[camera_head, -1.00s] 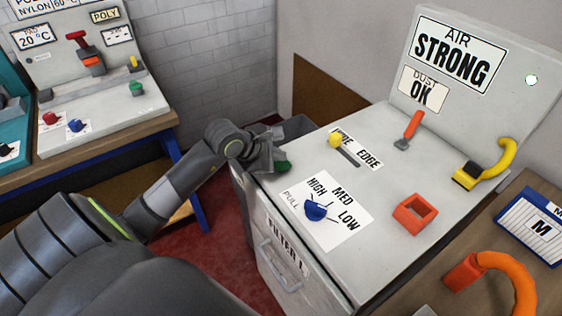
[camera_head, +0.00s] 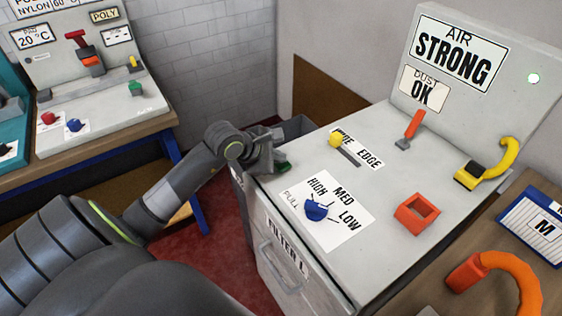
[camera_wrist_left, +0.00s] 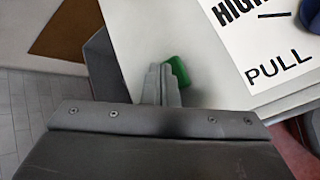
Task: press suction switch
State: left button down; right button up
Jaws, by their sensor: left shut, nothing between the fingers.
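The pale grey machine (camera_head: 350,262) carries a small green switch (camera_head: 284,167) at the left corner of its top, partly hidden by my gripper. It also shows in the left wrist view (camera_wrist_left: 179,72), just right of the fingertips. My left gripper (camera_wrist_left: 162,75) is shut and empty, with its fingers right beside the green switch; I cannot tell whether they touch it. In the head view the left gripper (camera_head: 272,158) hangs over that corner. My right gripper is not in view.
The top also holds a blue knob (camera_head: 316,210), a yellow slider (camera_head: 336,139), an orange lever (camera_head: 411,130), an orange-red square socket (camera_head: 416,214) and a yellow hose (camera_head: 498,158). An orange hose (camera_head: 508,272) lies at right. Another bench (camera_head: 95,140) stands at left.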

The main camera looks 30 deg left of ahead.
aim_at(279, 165)
pick_arm(q)
jog(key=shift+f, duration=0.1)
dwell(0.3)
jog(key=shift+r+p, duration=0.45)
jog(key=shift+r, duration=0.55)
notch_tip(279, 165, up, 6)
jog(key=p, duration=0.3)
jog(key=shift+d, duration=0.1)
